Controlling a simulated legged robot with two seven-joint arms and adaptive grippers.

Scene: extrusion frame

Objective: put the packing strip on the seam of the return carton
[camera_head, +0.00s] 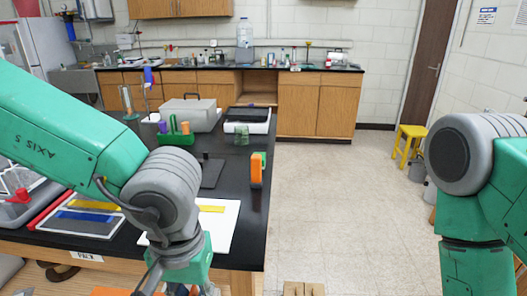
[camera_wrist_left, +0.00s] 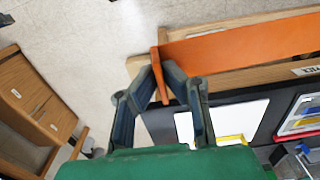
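An orange strip (camera_wrist_left: 240,40), which I take to be the packing strip, runs to the right in the left wrist view, in front of the table's wooden front. Its narrow upright end lies between the fingertips of my left gripper (camera_wrist_left: 160,78), which appear closed on it. In the head view, part of the orange strip (camera_head: 115,291) shows at the bottom edge, and my left arm hides most of that gripper. A brown carton top (camera_head: 303,289) with a line down its middle is cut off at the bottom edge; I take it to be the return carton. My right gripper is out of view.
The black table (camera_head: 252,225) holds a white sheet (camera_head: 222,228), an orange holder (camera_head: 257,170), a green rack (camera_head: 178,137) and a grey case (camera_head: 190,112). Clear floor (camera_head: 335,215) lies right of the table. A yellow stool (camera_head: 410,133) stands far back right.

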